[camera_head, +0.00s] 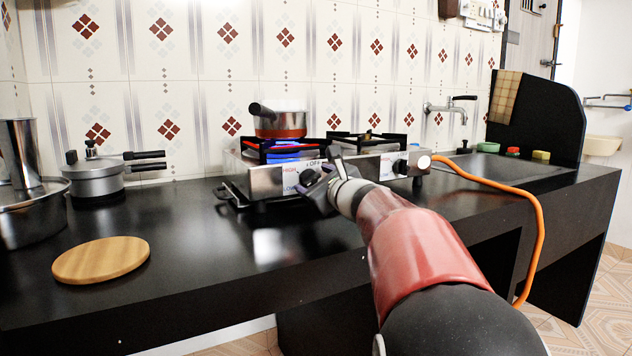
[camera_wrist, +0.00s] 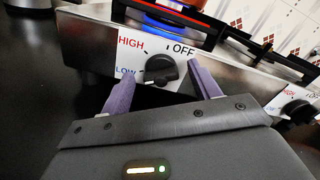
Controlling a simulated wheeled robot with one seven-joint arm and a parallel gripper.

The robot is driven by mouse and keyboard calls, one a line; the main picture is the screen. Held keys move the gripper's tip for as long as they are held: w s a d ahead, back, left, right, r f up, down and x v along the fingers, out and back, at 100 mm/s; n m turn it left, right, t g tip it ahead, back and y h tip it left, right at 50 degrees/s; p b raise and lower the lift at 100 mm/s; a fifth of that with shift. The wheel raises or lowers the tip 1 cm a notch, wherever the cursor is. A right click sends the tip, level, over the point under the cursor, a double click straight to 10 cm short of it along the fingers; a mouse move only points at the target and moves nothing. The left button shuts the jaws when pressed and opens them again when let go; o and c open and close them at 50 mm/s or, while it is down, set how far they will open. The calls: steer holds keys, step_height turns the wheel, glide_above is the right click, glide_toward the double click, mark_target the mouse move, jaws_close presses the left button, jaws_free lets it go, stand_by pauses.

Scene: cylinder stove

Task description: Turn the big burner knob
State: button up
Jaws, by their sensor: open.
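The gas stove (camera_head: 262,172) stands on the black counter, and its left burner shows a blue flame under a red-brown pan. The big burner knob (camera_wrist: 161,70) is black and round, on a white plate marked HIGH, LOW and OFF. In the head view this knob (camera_head: 309,177) is partly hidden by my gripper (camera_head: 325,172). In the wrist view my gripper (camera_wrist: 161,84) is open, with one purple finger on each side of the knob and visible gaps on both sides. I cannot tell whether the fingertips reach past its face. The second knob (camera_wrist: 297,110) is at the right.
An orange hose (camera_head: 541,215) runs from the stove's right end over the counter edge. A pressure cooker (camera_head: 95,180), a steel pot (camera_head: 30,212) and a round wooden board (camera_head: 101,260) are at the left. The counter before the stove is clear.

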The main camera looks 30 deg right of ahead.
steer(key=s, duration=0.8)
steer(key=shift+d+b, duration=0.15)
steer(key=shift+b, duration=0.15)
